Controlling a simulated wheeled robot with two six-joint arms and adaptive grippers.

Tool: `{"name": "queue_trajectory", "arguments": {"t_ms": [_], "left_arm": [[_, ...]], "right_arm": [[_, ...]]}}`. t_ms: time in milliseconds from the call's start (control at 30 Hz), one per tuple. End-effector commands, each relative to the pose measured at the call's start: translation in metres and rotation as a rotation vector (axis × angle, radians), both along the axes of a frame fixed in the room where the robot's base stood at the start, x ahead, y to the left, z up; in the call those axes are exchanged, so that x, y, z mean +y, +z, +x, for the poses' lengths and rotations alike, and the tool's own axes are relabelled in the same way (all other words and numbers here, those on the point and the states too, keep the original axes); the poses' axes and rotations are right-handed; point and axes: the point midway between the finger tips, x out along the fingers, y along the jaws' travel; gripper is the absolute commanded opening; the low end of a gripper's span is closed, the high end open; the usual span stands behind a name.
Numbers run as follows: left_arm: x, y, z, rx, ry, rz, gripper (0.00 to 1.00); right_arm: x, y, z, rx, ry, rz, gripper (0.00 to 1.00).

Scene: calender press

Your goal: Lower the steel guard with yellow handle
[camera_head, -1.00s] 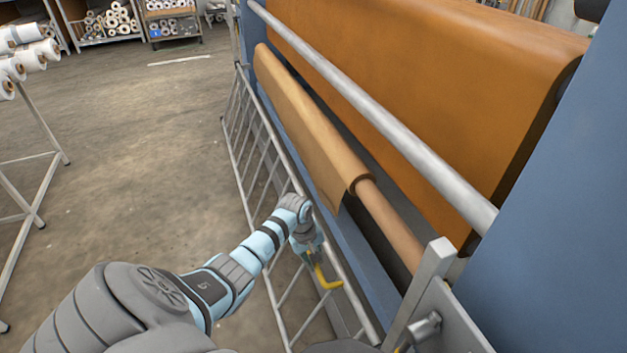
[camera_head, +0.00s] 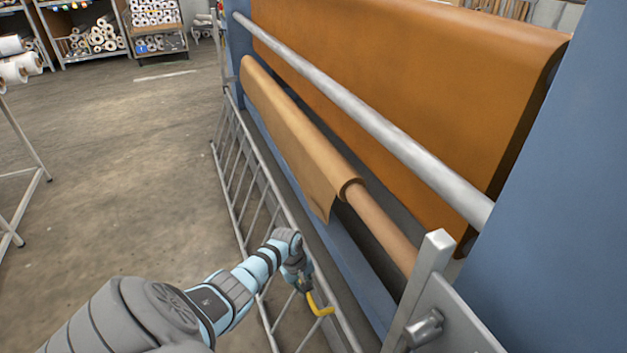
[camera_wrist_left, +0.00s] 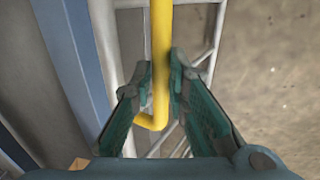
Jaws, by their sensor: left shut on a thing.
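The steel guard (camera_head: 241,192) is a grey barred frame along the front of the blue press, leaning outward over the floor at its left side. Its yellow handle (camera_head: 318,306) sits on the near part of the top rail. My left gripper (camera_head: 304,285) is at the handle. In the left wrist view the yellow handle (camera_wrist_left: 161,60) runs between the two fingers of the left gripper (camera_wrist_left: 160,85), which are closed around it. The guard's bars show behind it there. My right gripper is not in view.
The blue press frame (camera_head: 560,200) stands at the right, with an orange sheet (camera_head: 400,80), a steel bar (camera_head: 360,115) and a tan roll (camera_head: 300,140). A grey bracket post (camera_head: 425,275) stands at the near end. Open floor (camera_head: 110,190) lies left. Racks of rolls stand at the back.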

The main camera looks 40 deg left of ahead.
Motion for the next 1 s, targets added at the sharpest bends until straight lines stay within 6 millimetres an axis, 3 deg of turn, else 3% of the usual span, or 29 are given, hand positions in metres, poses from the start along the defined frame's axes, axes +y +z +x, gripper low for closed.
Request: {"name": "queue_trajectory", "arguments": {"t_ms": [167,200,333,667,833,1000], "left_arm": [[0.0,0.001,-0.001,0.001,0.001,-0.001,0.0],[0.0,0.001,-0.001,0.001,0.001,-0.001,0.16],[0.0,0.001,0.0,0.001,0.0,-0.001,0.35],[0.0,0.004,0.0,0.001,-0.002,0.001,0.35],[0.002,0.03,-0.004,-0.002,-0.005,0.004,0.35],[0.006,0.079,-0.014,0.0,-0.005,0.005,0.35]], "right_arm": [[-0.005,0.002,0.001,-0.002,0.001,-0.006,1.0],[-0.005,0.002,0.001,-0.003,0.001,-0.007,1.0],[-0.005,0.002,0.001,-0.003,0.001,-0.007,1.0],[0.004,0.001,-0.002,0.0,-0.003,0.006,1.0],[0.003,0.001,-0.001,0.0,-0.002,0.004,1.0],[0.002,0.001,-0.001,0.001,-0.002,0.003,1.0]]}}
